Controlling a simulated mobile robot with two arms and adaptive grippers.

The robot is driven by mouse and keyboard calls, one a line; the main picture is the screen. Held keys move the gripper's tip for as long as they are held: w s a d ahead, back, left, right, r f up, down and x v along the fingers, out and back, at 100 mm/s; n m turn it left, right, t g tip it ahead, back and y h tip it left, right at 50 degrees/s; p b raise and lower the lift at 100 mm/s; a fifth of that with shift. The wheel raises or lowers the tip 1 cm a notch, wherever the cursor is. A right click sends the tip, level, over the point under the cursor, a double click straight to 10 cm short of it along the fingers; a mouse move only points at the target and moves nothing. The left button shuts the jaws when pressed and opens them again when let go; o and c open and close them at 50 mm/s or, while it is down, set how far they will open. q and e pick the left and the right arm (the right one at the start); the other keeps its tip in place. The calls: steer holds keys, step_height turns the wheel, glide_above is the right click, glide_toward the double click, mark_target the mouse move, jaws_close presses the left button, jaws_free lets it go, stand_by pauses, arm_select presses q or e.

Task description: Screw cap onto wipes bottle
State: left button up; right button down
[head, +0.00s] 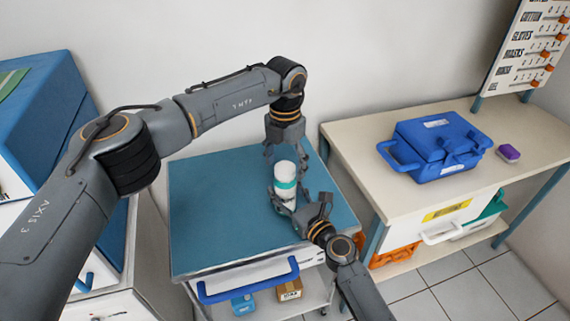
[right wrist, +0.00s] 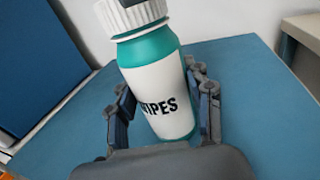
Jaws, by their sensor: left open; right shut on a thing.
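A dark grey part touches or overlaps the cap's top edge.
The blue cart top (head: 215,220) is otherwise clear. Blue-and-white cabinets (head: 40,120) stand at the left. A wall (head: 200,40) closes off the back.

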steer(key=shift+c, duration=2.4)
jaws_free()
arm_select(q)
step_height(320, 180, up, 12)
steer(key=shift+f, duration=0.25)
arm_select(e)
steer(key=v, duration=1.2)
steer(key=shift+f, duration=0.1)
